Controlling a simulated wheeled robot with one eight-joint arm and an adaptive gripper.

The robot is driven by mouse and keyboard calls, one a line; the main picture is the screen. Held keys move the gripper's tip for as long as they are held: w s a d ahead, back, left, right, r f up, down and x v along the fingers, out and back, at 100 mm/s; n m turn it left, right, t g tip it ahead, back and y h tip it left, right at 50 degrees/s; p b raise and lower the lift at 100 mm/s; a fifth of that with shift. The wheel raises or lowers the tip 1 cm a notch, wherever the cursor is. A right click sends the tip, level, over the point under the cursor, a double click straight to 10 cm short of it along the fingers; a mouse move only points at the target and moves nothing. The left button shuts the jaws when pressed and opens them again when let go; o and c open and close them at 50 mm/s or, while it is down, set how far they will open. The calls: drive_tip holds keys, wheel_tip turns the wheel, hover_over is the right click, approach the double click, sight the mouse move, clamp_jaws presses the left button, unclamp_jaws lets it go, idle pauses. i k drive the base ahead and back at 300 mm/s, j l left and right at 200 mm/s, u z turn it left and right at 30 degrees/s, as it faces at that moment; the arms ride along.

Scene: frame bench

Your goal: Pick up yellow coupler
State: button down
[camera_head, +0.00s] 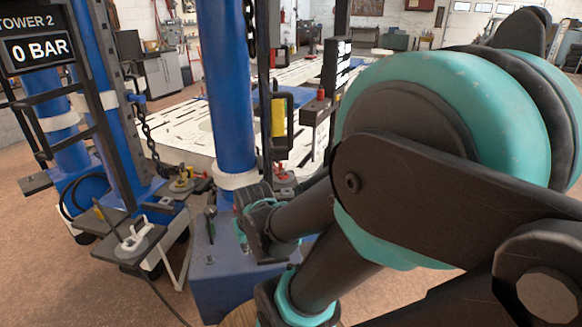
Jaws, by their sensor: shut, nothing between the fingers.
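A bright yellow cylinder (278,117) stands upright in a black bracket on the post right of the middle blue column. A smaller yellowish fitting (181,184) sits on a dark ledge at the left, beside red parts. I cannot tell for sure which of the two is the yellow coupler. My gripper (254,197), dark with teal parts around it, is at the end of my arm in front of the foot of the middle column. It is shut and empty, apart from both yellow things and below the cylinder. Its fingertips are hard to make out.
Blue columns (224,85) stand upright at the left and middle. A hanging chain (150,140), a grey-white clamp-like part (135,236) on a ledge and a blue base (222,280) crowd the space. A white slotted bench (187,125) lies behind. Open floor (50,270) shows at lower left.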

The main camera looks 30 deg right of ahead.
sight(101, 217)
drive_tip(key=z, duration=0.45)
drive_tip(key=i+j, duration=0.15)
drive_tip(key=j, duration=0.5)
drive_tip(key=i+j+u, duration=0.1)
drive_tip(key=j, duration=0.55)
drive_tip(key=i+j, duration=0.2)
drive_tip(key=j, duration=0.45)
drive_tip(key=i+j, duration=0.2)
drive_tip(key=j, duration=0.4)
drive_tip(key=i+j+u, duration=0.1)
drive_tip(key=j, duration=0.55)
drive_tip(key=i+j, duration=0.25)
drive_tip(key=j, duration=0.4)
drive_tip(key=i+j, duration=0.2)
drive_tip(key=j, duration=0.4)
drive_tip(key=i+j+u, duration=0.1)
drive_tip(key=j, duration=0.5)
drive_tip(key=i+j, duration=0.05)
